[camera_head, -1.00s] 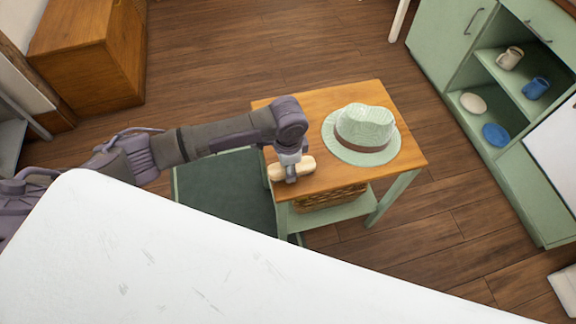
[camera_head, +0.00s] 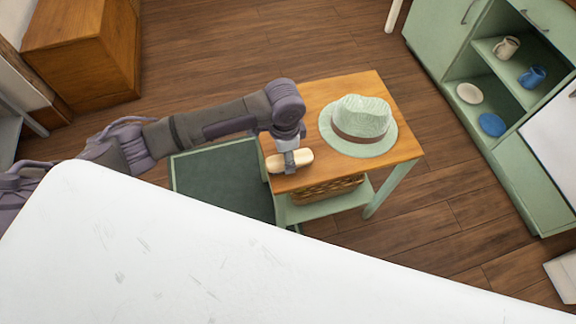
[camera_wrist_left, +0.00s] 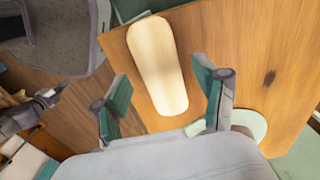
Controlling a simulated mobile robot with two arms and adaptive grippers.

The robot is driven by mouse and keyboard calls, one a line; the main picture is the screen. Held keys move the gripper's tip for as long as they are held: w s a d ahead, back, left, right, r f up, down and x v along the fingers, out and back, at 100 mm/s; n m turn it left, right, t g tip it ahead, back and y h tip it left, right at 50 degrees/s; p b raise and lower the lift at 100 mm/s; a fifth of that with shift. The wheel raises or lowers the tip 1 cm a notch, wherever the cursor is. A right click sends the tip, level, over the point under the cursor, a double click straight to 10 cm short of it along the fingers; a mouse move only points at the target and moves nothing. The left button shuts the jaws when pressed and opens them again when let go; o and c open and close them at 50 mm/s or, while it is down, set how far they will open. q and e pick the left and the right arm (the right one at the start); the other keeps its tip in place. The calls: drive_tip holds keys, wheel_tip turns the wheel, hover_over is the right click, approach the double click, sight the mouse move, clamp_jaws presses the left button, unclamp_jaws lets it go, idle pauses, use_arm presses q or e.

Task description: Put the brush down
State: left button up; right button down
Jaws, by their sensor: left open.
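The brush (camera_head: 303,157) is a pale wooden oblong with rounded ends. In the head view it lies on the wooden top of a small green side table (camera_head: 340,87), by the near left corner. My left gripper (camera_head: 291,158) is over it and partly hides it. In the left wrist view the brush (camera_wrist_left: 157,65) shows its smooth back, and my left gripper (camera_wrist_left: 162,80) is open, with one finger on each side and visible gaps to the brush. Its bristles are hidden. My right gripper is not in view.
A pale green hat (camera_head: 361,118) with a brown band sits on the table, right of the brush. A wicker basket (camera_head: 327,190) is on the shelf below. A dark green seat (camera_head: 222,180) adjoins the table's left. A white surface (camera_head: 180,260) fills the foreground.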

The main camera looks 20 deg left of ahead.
use_arm(q)
wheel_tip(320, 180, up, 10)
drive_tip(key=p, duration=0.1)
drive_tip(key=shift+f, duration=0.2)
drive_tip(key=shift+s+d, duration=0.1)
idle(0.3)
